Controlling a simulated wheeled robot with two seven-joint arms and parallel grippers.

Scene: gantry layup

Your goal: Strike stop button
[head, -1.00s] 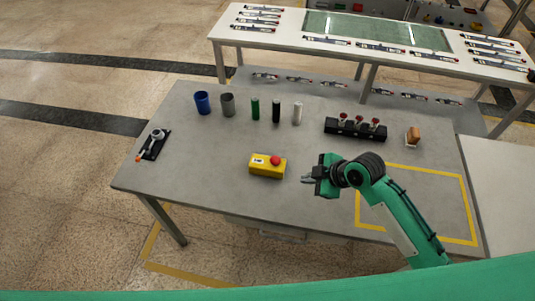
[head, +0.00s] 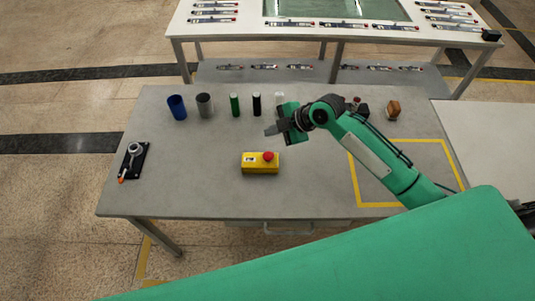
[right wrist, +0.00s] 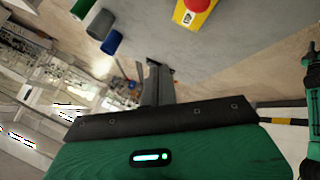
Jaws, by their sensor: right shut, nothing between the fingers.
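The stop button is a red mushroom cap (head: 267,156) on a yellow box (head: 260,168) near the middle of the grey table. In the right wrist view the red cap (right wrist: 199,4) and its yellow box (right wrist: 190,18) are at the top edge, partly cut off. My right gripper (head: 269,131) is shut and empty. In the head view it shows just beyond the box, apart from the button, and its height is hard to tell. Its fingers also show in the right wrist view (right wrist: 156,80). My left gripper is out of view.
Behind the box stand a blue cup (head: 177,107), a grey cup (head: 205,105), and green (head: 234,105), black (head: 256,104) and silver (head: 279,99) cylinders. A black lever device (head: 133,160) lies left. A wooden-looking item (head: 393,109) sits right. The table front is clear.

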